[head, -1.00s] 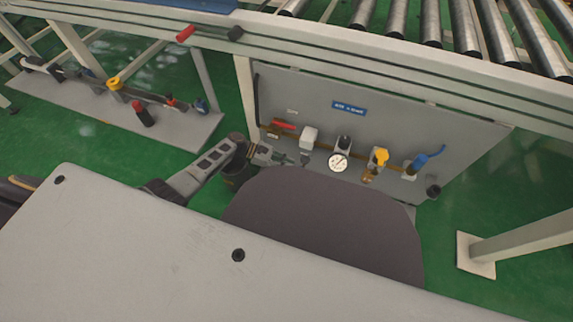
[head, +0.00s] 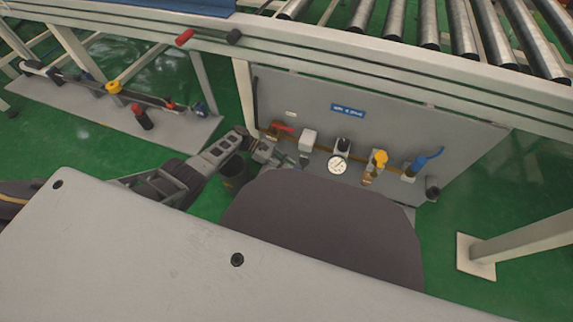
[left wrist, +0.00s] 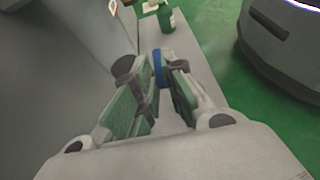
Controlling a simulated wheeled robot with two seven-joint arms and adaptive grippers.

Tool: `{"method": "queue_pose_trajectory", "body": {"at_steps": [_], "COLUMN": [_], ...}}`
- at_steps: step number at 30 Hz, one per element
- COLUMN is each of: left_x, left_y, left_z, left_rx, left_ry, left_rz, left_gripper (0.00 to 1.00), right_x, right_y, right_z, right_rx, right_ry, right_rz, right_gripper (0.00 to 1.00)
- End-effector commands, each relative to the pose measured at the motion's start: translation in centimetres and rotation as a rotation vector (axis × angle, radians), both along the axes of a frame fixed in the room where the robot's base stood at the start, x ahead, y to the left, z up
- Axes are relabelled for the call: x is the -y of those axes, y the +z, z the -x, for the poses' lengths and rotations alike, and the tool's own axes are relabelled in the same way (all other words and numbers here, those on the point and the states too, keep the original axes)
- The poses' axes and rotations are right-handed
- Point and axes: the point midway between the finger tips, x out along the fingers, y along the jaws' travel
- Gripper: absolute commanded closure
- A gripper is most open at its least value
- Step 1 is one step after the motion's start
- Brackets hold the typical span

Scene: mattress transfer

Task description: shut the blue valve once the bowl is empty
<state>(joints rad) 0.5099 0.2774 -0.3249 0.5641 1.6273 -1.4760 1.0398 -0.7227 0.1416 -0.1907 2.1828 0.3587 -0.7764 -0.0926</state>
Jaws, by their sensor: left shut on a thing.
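My left gripper (head: 292,160) is low in front of the grey panel, below and left of a white box-shaped unit (head: 308,139). In the left wrist view, its two fingers (left wrist: 158,88) are closed on a small blue part (left wrist: 158,68), seen edge-on between the tips. I cannot tell whether it is a valve knob; it is hidden in the head view. A blue lever valve (head: 428,158) stands at the panel's right end, apart from the gripper. I cannot make out a bowl or its contents. My right gripper is not in view.
The panel (head: 460,140) also carries a red lever (head: 283,127), a round gauge (head: 338,166) and a yellow knob (head: 380,158). A dark bucket (head: 233,176) stands beside my arm. A roller conveyor (head: 430,25) runs above.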

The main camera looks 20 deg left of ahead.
Motion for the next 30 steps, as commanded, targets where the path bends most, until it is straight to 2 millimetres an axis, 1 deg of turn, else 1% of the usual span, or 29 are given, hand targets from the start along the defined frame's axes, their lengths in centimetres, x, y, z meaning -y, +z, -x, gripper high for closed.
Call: {"method": "queue_pose_trajectory", "body": {"at_steps": [10, 11, 15, 25, 30], "left_x": [-0.19, -0.18, -0.12, -0.04, -0.56], "left_y": [-0.08, -0.08, -0.03, 0.06, 0.27], "left_z": [-0.01, -0.02, -0.02, -0.03, -0.08], "left_rx": [0.001, 0.001, 0.000, 0.001, 0.001], "left_ry": [-0.001, -0.001, -0.002, -0.004, -0.003], "left_rz": [-0.003, -0.003, -0.002, 0.001, 0.001], "left_gripper": [1.00, 0.84, 0.66, 0.66, 0.66], "right_x": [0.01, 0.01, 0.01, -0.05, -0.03], "right_y": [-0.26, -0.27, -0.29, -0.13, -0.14], "right_z": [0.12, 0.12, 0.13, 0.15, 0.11], "right_rx": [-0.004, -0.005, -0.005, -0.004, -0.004], "right_ry": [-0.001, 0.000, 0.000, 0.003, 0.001], "right_rz": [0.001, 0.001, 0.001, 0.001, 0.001], "right_gripper": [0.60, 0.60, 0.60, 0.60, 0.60]}}
